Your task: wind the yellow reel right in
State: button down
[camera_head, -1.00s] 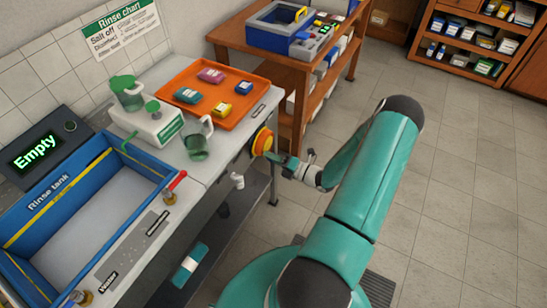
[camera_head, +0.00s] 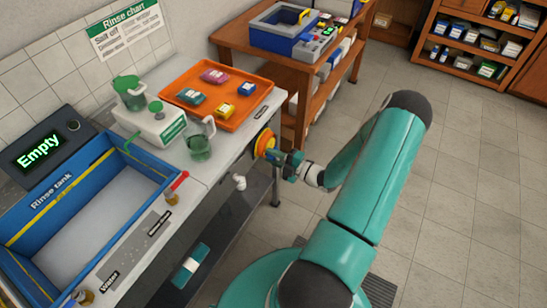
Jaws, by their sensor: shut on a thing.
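The yellow reel (camera_head: 264,140) is a round yellow and orange wheel on the front face of the bench, below the orange tray's right end. My gripper (camera_head: 276,157) is at the reel's lower right side, at the end of my teal arm. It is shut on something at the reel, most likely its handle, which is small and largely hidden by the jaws. How far the reel is wound in cannot be told from this view.
A blue rinse tank (camera_head: 85,215) reading "Empty" stands at left. Behind the bench edge are a jug (camera_head: 199,140) and an orange tray (camera_head: 218,92) with several coloured boxes. Floor at right is clear.

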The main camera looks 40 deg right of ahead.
dwell(0.4)
jog(key=c, duration=1.2)
grip_release()
jog(key=shift+c, duration=0.2)
jog(key=shift+s, duration=0.15)
jog(key=v, duration=1.3)
jog(key=shift+s, duration=0.3)
jog(key=shift+w+r, duration=0.1)
jog(key=shift+r, duration=0.1)
